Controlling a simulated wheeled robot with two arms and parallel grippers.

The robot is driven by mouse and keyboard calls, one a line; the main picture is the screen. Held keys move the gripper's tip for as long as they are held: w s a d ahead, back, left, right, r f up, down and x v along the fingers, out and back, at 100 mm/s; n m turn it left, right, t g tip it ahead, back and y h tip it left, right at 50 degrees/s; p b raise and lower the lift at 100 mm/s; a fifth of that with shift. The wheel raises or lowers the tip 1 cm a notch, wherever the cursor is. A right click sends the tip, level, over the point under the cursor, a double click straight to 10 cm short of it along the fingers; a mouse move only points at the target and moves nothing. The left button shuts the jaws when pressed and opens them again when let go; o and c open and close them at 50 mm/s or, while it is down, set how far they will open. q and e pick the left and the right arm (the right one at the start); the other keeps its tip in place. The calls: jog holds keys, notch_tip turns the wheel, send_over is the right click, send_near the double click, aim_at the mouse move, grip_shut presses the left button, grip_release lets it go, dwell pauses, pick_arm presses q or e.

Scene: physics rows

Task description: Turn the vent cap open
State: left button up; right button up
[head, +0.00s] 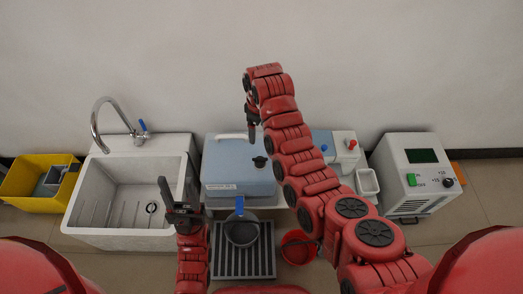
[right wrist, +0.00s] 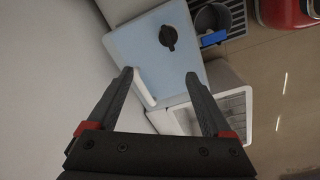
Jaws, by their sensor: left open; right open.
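The vent cap (head: 260,162) is a small dark round knob on top of a pale blue box (head: 225,165), near its right side. In the right wrist view the cap (right wrist: 168,37) shows a raised bar and lies beyond my open fingertips. My right gripper (head: 252,118) is above the box's back edge, apart from the cap. In the right wrist view my right gripper (right wrist: 160,76) is open and empty, its left finger near the box's white handle (right wrist: 144,88). My left gripper (head: 178,198) is open and empty in front of the box, near the sink's right edge.
A white sink (head: 100,241) with a tap stands left of the box. A drain rack (head: 243,266) holds a grey pot (head: 241,233) in front; a red bowl (head: 297,248) is beside it. A white device (head: 420,168) stands at the right, a yellow bin (head: 30,178) far left.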

jog(key=b, duration=0.4)
send_near(259, 159)
jog(key=shift+g, duration=0.4)
jog(key=f, duration=0.6)
jog(key=w+f, duration=0.1)
jog(key=f, duration=0.2)
jog(key=shift+f, duration=0.7)
jog(key=shift+c, duration=0.2)
grip_shut()
